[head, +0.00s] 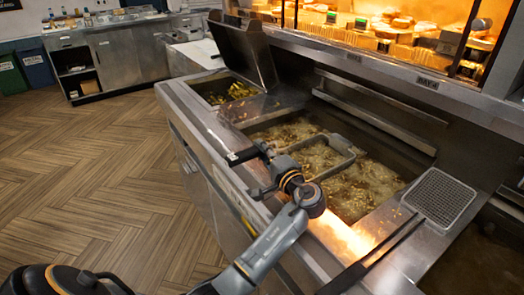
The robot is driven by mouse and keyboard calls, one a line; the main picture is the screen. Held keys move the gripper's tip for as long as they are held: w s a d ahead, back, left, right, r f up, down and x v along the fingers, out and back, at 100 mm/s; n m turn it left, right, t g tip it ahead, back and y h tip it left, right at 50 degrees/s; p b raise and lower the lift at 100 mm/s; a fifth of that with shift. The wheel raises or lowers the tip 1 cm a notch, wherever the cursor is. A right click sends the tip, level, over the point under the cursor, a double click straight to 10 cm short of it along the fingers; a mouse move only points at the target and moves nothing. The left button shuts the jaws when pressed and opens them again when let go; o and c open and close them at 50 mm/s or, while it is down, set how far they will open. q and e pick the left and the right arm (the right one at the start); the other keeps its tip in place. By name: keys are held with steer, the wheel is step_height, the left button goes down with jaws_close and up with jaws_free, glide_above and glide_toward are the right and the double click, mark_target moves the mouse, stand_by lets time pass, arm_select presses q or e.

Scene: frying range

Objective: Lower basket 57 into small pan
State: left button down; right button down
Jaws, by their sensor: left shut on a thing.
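My left gripper (268,160) is shut on the black handle (243,156) of a fryer basket at the front edge of the large vat. The basket's metal rim (338,147) shows over the bubbling oil; its body and depth in the oil are hard to make out. No number 57 is readable. A smaller pan (213,84) with golden food or oil in it sits to the left of the large vat, beneath a raised metal lid (244,46). The basket is to the right of this pan, apart from it. My right gripper is not in view.
The large vat (395,150) is full of bubbling oil. A rectangular mesh tray (438,198) lies on the steel at right, near a long black handle (375,255). The raised lid stands behind the small pan. A lit food warmer (390,30) is behind; open floor lies left.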

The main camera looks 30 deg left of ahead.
arm_select(q)
steer(key=shift+f+b, duration=0.45)
steer(key=shift+f, duration=0.1)
stand_by(0.4)
steer(key=c, duration=1.1)
jaws_free()
steer(key=shift+d, duration=0.1)
steer(key=v, duration=0.7)
steer(key=shift+s+d, duration=0.1)
steer(key=shift+d, duration=0.1)
